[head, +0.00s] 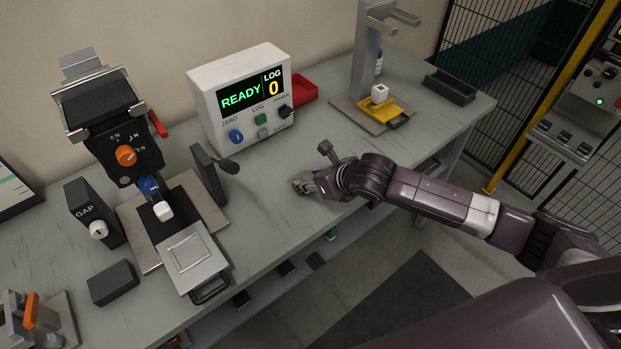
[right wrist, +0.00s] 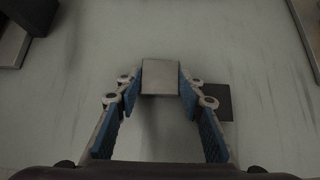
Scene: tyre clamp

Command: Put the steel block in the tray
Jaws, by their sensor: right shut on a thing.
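My right gripper (head: 303,184) is over the front part of the bench, right of the fixture with the orange knob. In the right wrist view its blue-padded fingers (right wrist: 160,88) are shut on the steel block (right wrist: 161,77), a plain grey block at the fingertips. In the head view the block is too small and covered to make out clearly. Several tray-like things show: a red open tray (head: 304,90) beside the display box, a dark open tray (head: 450,86) at the far right and a yellow one (head: 388,108) under the grey stand. My left gripper is not in view.
The display box (head: 240,97) reads READY and LOG 0. The fixture's orange knob (head: 126,156), a metal plate with handle (head: 190,255), a GAP block (head: 92,212) and a dark block (head: 113,283) stand left. Bench (head: 290,225) around the gripper is mostly clear.

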